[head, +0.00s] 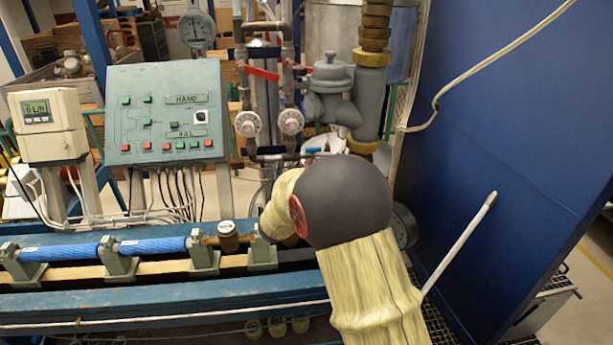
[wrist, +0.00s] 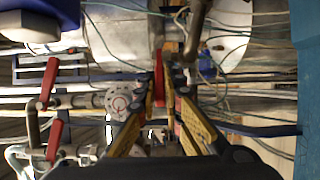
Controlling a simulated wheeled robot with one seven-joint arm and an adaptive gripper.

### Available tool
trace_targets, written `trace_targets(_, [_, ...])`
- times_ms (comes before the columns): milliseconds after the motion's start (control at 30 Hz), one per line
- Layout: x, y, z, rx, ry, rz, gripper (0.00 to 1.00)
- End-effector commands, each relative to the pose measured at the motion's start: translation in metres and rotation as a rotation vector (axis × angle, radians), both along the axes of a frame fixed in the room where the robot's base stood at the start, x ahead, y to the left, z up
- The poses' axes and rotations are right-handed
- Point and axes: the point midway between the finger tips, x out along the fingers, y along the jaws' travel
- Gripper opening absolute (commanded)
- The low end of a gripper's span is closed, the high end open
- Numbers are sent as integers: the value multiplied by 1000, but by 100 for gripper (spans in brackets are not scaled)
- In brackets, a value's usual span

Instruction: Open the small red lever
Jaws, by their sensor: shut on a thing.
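The small red lever (wrist: 158,76) is in the middle of the wrist view, upright in the picture, with its lower part between my fingertips. My gripper (wrist: 163,90) is shut on it, with the yellow-and-black fingers on either side. The joint at the lever's base is hard to make out. In the head view my arm covers my gripper and this lever.
Two longer red handles (wrist: 48,82) (wrist: 54,139) sit on pipes at the left of the wrist view. A round white dial (wrist: 120,103) is just left of my fingers. In the head view, a control panel (head: 167,112) stands left and a blue wall (head: 500,130) right.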

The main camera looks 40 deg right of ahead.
Motion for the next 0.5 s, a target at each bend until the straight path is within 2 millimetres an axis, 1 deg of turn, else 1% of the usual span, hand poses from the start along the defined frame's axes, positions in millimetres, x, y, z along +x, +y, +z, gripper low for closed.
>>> trace_targets(33, [-3,-1,-5,1,3,12,0])
trace_targets(233, [-4,-1,-5,4,5,54,0])
trace_targets(500, [-4,-1,-3,3,6,67,0])
